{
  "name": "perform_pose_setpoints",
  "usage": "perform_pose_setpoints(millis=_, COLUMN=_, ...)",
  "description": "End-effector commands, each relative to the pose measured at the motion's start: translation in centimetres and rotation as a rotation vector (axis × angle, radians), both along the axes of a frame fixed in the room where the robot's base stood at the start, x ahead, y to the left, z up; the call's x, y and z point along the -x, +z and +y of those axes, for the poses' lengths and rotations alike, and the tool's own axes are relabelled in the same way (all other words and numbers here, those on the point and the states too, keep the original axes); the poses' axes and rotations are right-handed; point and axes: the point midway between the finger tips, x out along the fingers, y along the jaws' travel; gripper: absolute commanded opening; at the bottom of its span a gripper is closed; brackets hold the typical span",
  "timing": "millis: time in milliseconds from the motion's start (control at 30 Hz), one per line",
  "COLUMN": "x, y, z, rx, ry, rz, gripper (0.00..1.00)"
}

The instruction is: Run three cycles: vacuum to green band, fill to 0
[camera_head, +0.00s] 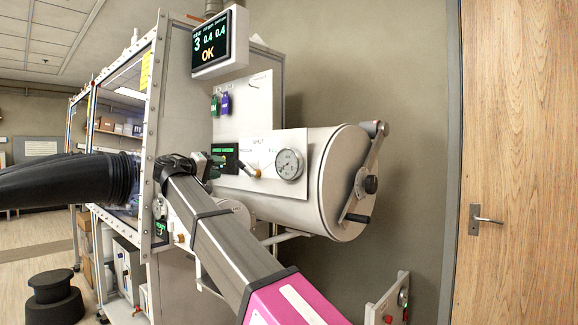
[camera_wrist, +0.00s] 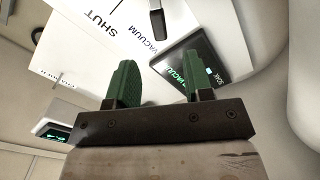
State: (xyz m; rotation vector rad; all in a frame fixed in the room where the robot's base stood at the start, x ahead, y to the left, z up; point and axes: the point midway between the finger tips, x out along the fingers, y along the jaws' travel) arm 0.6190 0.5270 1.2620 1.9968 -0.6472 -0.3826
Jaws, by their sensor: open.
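The antechamber (camera_head: 325,150) is a pale cylinder whose round door is closed under a clamp bar. On its side a white valve panel (camera_head: 262,143) bears the words SHUT and VACUUM. A valve lever with a tan tip (camera_head: 250,170) slants across the panel; a dark lever end (camera_wrist: 157,22) shows in the wrist view. The dial gauge (camera_head: 289,164) is too small to read surely. A small green-lit display (camera_head: 225,157) also shows in the wrist view (camera_wrist: 190,66). My gripper (camera_wrist: 160,84) is open and empty, its green fingers in front of the panel; in the head view it is partly hidden.
An upper screen (camera_head: 211,46) reads 3, 0.4, 0.4 and OK. Green and purple tags (camera_head: 220,104) hang below it. A black glove (camera_head: 65,182) sticks out at left. A smaller round port (camera_head: 233,212) sits under the antechamber. A wooden door (camera_head: 520,150) stands at right.

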Motion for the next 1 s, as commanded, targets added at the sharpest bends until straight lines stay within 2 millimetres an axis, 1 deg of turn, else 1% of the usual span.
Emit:
perform_pose_setpoints(millis=733, x=0.2, y=0.2, z=0.3, rx=-0.014, ry=-0.001, rz=-0.01, gripper=0.47)
perform_pose_setpoints(millis=867, x=-0.5, y=0.3, z=-0.2, rx=-0.015, ry=-0.003, rz=-0.012, gripper=0.47)
perform_pose_setpoints(millis=1000, x=-2.2, y=0.2, z=-1.5, rx=-0.014, ry=-0.004, rz=-0.011, gripper=0.47)
